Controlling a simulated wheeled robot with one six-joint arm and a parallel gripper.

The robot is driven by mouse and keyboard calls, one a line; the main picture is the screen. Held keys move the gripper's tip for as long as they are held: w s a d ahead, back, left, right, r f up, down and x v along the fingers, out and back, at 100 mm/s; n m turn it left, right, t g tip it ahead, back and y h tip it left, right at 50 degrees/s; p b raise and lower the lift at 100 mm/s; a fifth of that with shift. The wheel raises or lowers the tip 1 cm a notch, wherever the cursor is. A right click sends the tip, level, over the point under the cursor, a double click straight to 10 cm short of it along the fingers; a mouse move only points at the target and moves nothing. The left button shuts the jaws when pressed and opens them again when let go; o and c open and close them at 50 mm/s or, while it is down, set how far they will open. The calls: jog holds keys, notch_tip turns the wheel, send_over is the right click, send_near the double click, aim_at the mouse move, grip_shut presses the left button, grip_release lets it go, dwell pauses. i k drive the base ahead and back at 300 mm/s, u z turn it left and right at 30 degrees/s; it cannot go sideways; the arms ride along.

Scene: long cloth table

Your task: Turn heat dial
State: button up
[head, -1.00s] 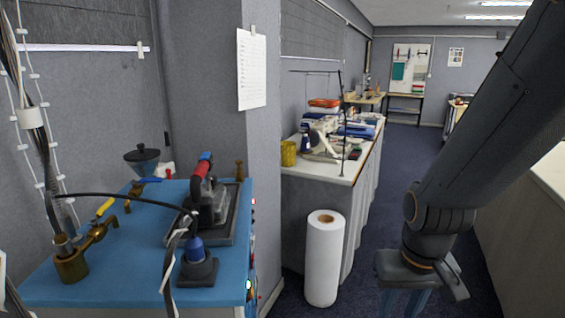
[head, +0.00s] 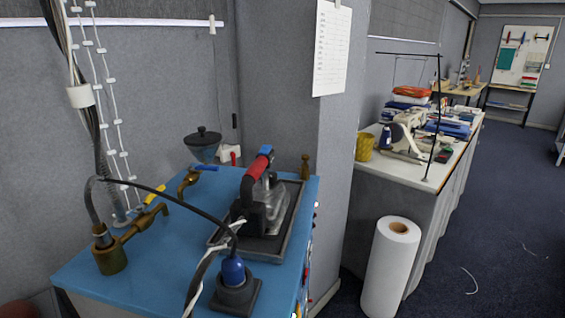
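A steam iron (head: 268,205) with a red and black handle rests on a dark tray (head: 292,222) on top of a blue-topped station (head: 135,282). The station's right side panel (head: 304,262) shows at a steep angle, with small red and pale fittings along it. I cannot make out a heat dial on the panel or on the iron. My gripper and arm are out of view.
Brass valves (head: 112,252), a blue plug on a black base (head: 236,285) and a looping black cable crowd the blue top. A white roll (head: 390,270) stands on the floor beside a wall pillar (head: 290,110). A cluttered sewing table (head: 400,170) stands behind. The carpet at right is open.

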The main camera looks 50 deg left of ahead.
aim_at(273, 175)
jog(key=z, duration=0.05)
jog(key=i, duration=1.4)
jog(key=u, duration=3)
